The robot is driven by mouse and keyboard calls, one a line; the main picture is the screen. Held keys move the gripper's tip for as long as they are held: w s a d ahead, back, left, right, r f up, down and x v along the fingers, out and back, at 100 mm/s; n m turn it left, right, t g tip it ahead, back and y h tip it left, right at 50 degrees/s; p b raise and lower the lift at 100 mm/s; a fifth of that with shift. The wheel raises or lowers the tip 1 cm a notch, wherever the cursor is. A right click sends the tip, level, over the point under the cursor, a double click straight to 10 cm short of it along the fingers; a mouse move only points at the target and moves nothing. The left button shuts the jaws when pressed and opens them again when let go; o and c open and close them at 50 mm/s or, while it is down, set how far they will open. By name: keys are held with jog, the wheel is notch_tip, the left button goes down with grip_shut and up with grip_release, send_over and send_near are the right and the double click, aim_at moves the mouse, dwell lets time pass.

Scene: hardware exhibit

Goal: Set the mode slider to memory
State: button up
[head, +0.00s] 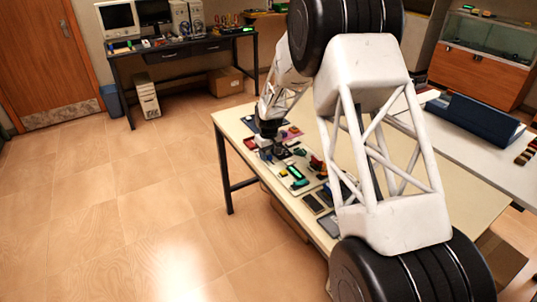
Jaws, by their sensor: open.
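My gripper (267,151) is small and dark at the end of my white arm. It is open and points down over the far left part of the table's group of small devices. I cannot make out which small part is the mode slider, nor any memory label. A green device (299,183) lies on the table nearer to me than the gripper. A red and dark item (317,164) is to its right. I cannot tell whether the gripper touches anything under it.
The pale table (234,127) carries several small electronics, and my arm hides much of its right part. A blue case (475,115) lies on a white table at the right. A desk (175,47) with monitors stands at the back. The floor at the left is clear.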

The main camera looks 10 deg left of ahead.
grip_shut()
dwell(0.3)
jog(key=shift+s+d, duration=1.05)
grip_release()
notch_tip(320, 180, up, 8)
dwell(0.6)
